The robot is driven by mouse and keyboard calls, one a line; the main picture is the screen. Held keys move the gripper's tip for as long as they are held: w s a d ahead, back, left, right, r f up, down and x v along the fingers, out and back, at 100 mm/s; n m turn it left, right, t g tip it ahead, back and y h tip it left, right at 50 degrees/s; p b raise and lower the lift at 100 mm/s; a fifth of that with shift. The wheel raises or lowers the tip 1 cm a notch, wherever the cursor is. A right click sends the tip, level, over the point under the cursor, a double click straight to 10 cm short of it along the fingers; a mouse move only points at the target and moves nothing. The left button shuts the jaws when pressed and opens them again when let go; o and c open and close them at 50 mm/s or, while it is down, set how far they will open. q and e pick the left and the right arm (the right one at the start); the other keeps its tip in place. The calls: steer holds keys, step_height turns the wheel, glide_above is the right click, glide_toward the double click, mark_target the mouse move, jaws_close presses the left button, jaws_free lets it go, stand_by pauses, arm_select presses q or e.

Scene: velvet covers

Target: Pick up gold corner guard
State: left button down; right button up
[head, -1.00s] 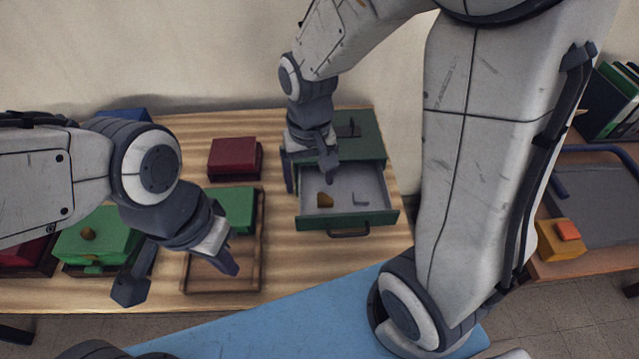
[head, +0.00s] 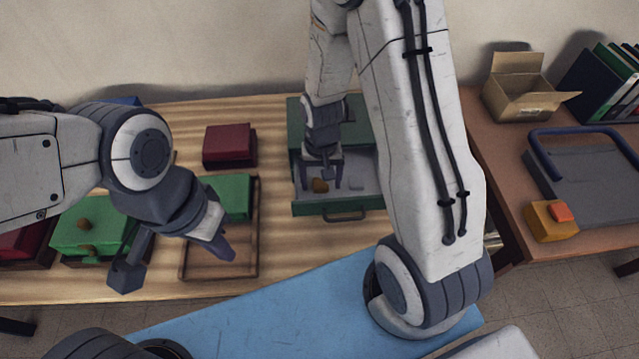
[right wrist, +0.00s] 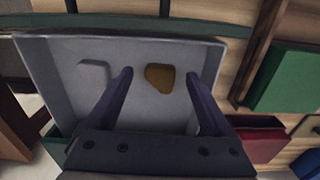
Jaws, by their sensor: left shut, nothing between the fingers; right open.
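The gold corner guard (head: 320,185) lies on the floor of an open grey-lined drawer in a green cabinet (head: 294,138). It also shows in the right wrist view (right wrist: 160,78). My right gripper (head: 323,187) is open, pointing down into the drawer, with one finger on each side of the gold guard. In the right wrist view the guard appears between the fingers, closer to the right-hand one; no contact shows. A pale grey piece (right wrist: 93,75) lies beside it in the drawer. My left gripper (head: 226,252) is shut and empty above a wooden tray (head: 190,270).
The drawer walls (right wrist: 55,95) surround the right gripper. A dark red box (head: 229,142) and green boxes (head: 90,222) stand left on the table. A side table at right holds an open carton (head: 512,98) and an orange-yellow block (head: 550,222). Bare wood lies left of the drawer.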

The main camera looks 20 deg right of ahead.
steer(key=shift+f, duration=0.45)
steer(key=shift+c, duration=0.3)
jaws_close()
steer(key=shift+r, duration=0.1)
